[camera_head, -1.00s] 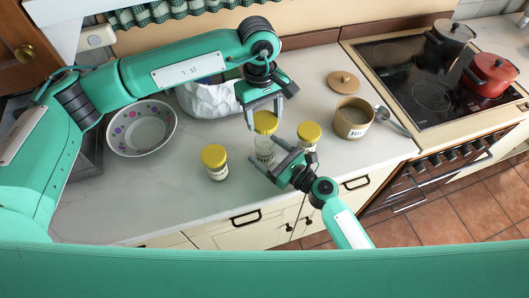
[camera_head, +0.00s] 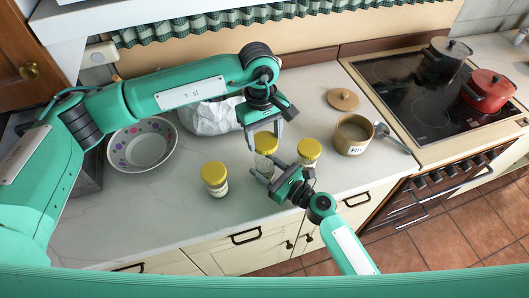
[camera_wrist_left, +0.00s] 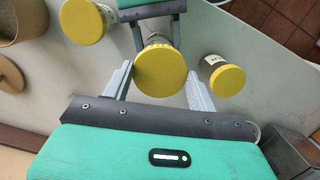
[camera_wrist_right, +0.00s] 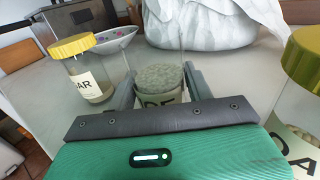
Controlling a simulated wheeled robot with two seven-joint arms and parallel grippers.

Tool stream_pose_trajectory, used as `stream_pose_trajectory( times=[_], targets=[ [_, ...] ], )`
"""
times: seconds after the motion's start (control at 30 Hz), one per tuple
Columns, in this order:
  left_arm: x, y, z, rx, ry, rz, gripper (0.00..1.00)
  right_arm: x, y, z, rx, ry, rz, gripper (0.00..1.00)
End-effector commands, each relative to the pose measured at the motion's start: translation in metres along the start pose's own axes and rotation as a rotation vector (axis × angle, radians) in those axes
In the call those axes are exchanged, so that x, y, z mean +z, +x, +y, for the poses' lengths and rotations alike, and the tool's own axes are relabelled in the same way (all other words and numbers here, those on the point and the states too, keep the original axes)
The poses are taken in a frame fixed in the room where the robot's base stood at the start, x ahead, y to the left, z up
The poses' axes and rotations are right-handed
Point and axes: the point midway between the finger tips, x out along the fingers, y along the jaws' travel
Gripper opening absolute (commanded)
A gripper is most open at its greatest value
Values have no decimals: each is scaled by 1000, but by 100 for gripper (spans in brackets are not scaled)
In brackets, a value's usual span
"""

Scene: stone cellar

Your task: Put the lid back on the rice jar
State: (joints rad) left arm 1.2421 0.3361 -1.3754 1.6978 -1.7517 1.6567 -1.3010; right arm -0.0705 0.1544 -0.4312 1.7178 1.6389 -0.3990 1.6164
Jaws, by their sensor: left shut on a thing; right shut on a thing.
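A clear glass jar (camera_head: 264,165) with grey granular contents (camera_wrist_right: 160,78) stands in the middle of the counter; its label is partly hidden. My right gripper (camera_head: 266,178) is shut around its lower body. My left gripper (camera_head: 265,145) is above, its fingers shut on either side of a yellow lid (camera_wrist_left: 160,67) at the jar's top. The lid looks level; I cannot tell whether it is fully seated. A tan canister (camera_head: 353,146), its label seeming to begin with "Ri", stands open to the right. A round wooden lid (camera_head: 343,98) with a knob lies behind it.
Yellow-lidded jars stand close by, one left (camera_head: 214,180) and one right (camera_head: 308,152). A spoon (camera_head: 393,138) lies beside the canister. A dotted bowl (camera_head: 141,146) and a white sack (camera_head: 210,117) are at left. Pots stand on the hob (camera_head: 415,90). The front-left counter is clear.

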Motion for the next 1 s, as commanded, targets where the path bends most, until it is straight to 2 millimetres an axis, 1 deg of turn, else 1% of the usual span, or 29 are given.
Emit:
stream_pose_trajectory(
  times=[0.1,0.23,0.77,1.0],
  targets=[
    [-2,19,-1,-2,-1,-3,34,0,0,0,0,0,0,11],
    [-4,35,0,-1,-1,-2,34,0,0,0,0,0,0,11],
    [-4,37,0,-1,0,-1,34,0,0,0,0,0,0,11],
    [-5,49,-1,-3,0,-2,34,0,0,0,0,0,0,11]
  ],
)
